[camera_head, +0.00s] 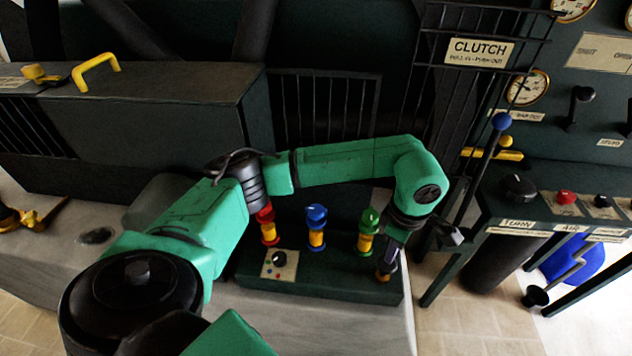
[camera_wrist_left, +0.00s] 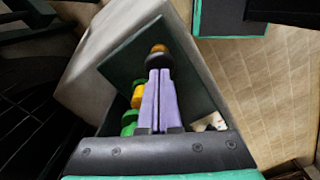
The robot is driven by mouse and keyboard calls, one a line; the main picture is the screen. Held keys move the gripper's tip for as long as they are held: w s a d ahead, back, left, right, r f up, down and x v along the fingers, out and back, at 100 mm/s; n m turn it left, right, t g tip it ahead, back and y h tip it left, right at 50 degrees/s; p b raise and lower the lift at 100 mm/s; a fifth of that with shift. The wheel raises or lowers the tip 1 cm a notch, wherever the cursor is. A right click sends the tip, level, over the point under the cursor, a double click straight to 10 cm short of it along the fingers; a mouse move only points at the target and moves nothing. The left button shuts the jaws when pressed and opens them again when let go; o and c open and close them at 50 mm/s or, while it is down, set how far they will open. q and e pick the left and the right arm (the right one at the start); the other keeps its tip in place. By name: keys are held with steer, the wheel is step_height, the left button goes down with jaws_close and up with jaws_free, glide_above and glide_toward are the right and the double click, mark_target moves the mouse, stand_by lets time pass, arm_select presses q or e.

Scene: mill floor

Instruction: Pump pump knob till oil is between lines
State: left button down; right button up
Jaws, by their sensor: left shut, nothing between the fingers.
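A dark green box (camera_head: 320,284) on a pale ledge carries the pump parts. A brown-orange knob (camera_head: 383,276) sits at its right end, partly hidden by my left gripper (camera_head: 387,262). In the left wrist view the knob (camera_wrist_left: 158,48) lies just beyond the purple fingertips; I cannot tell whether they touch it. The fingers are shut with nothing between them. Three yellow-bodied oilers stand on the box: red-topped (camera_head: 268,226), blue-topped (camera_head: 316,228) and green-topped (camera_head: 366,232). The oil level and lines are too small to read. My right gripper is not in view.
A small panel with a black dial (camera_head: 279,258) is on the box's left. A blue-topped lever (camera_head: 502,122) and a control desk (camera_head: 540,200) stand at right. A dark cabinet with a yellow handle (camera_head: 96,70) is at left. Open floor lies right of the ledge.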

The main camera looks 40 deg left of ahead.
arm_select(q)
steer(key=shift+f, duration=0.15)
stand_by(0.4)
steer(key=shift+f+b, duration=1.85)
steer(key=shift+f, duration=0.05)
steer(key=shift+r, duration=0.1)
steer(key=shift+r+p, duration=1.05)
steer(key=shift+r, duration=0.9)
step_height(320, 180, up, 5)
steer(key=p, duration=0.3)
steer(key=shift+r, duration=0.1)
